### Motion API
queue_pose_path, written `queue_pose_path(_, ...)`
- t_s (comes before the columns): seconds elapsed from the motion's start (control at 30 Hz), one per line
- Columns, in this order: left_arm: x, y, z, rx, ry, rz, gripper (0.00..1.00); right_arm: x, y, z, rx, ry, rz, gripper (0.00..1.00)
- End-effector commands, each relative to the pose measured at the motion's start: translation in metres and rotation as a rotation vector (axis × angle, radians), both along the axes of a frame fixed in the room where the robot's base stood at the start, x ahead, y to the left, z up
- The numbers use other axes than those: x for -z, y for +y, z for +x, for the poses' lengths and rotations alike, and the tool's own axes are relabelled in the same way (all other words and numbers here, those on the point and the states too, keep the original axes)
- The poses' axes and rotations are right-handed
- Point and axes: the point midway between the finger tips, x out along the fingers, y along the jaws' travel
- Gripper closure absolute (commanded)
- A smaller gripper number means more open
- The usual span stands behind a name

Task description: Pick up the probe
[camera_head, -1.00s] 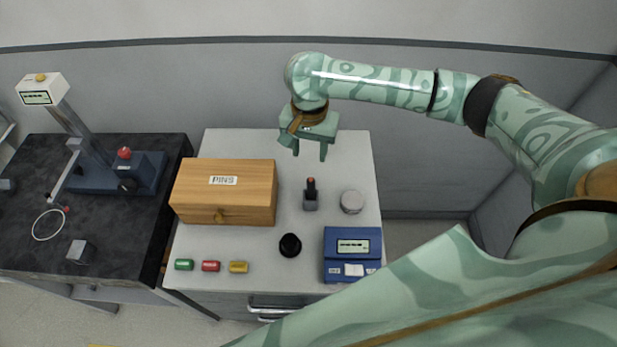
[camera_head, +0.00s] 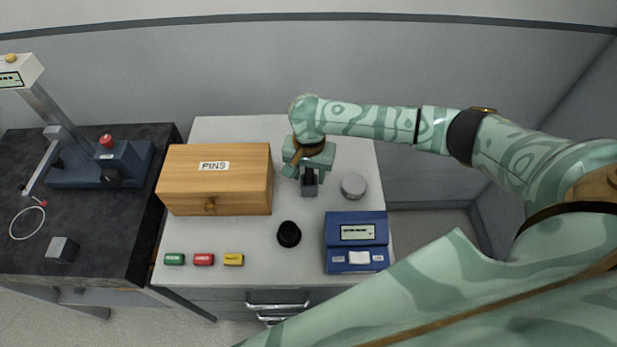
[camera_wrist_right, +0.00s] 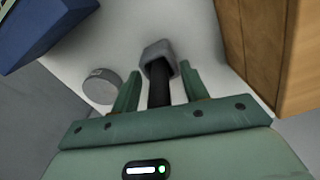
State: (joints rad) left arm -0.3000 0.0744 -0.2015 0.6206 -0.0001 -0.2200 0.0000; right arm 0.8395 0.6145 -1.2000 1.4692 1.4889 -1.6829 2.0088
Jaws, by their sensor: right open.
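The probe, a dark upright rod (camera_head: 309,174), stands in a small grey block holder (camera_head: 309,190) on the light table. My right gripper (camera_head: 309,176) is over the probe from behind and above, and it hides the probe's upper end. In the right wrist view, the dark rod (camera_wrist_right: 160,88) lies between the two green fingers of my open gripper (camera_wrist_right: 158,76), with a gap visible beside it. The grey holder (camera_wrist_right: 157,52) is just beyond the fingertips. My left gripper is not in view.
A wooden PINS box (camera_head: 215,190) stands left of the holder. A round grey tin (camera_head: 353,185) is close on the right. A black knob-like piece (camera_head: 289,234), a blue meter (camera_head: 356,258) and green, red and yellow pieces (camera_head: 204,259) lie nearer the front.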

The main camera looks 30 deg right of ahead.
Motion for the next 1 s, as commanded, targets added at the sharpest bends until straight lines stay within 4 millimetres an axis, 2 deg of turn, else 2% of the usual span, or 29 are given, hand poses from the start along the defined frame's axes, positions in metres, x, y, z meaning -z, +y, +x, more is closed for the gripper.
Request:
queue_pose_path(0.13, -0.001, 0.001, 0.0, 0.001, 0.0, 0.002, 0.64, -0.001, 0.0, 0.0, 0.0, -0.002, -0.001, 0.55)
queue_pose_path(0.17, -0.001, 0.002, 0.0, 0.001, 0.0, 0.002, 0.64, -0.001, 0.0, 0.0, 0.0, -0.002, -0.001, 0.58)
queue_pose_path(0.3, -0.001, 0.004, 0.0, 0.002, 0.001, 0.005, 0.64, -0.002, 0.0, 0.0, 0.0, -0.002, -0.001, 0.97)
queue_pose_path(0.33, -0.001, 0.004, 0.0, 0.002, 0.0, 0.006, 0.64, -0.002, 0.0, 0.0, 0.0, -0.002, -0.001, 1.0)
queue_pose_path(0.67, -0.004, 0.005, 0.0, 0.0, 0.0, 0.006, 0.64, -0.008, -0.001, 0.001, 0.0, -0.003, -0.001, 1.0)
queue_pose_path(0.77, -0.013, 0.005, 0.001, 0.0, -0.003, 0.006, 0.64, -0.025, -0.001, 0.001, 0.0, -0.005, -0.002, 1.0)
queue_pose_path(1.0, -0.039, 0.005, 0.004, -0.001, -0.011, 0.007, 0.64, -0.079, 0.0, 0.001, 0.0, -0.005, 0.0, 1.0)
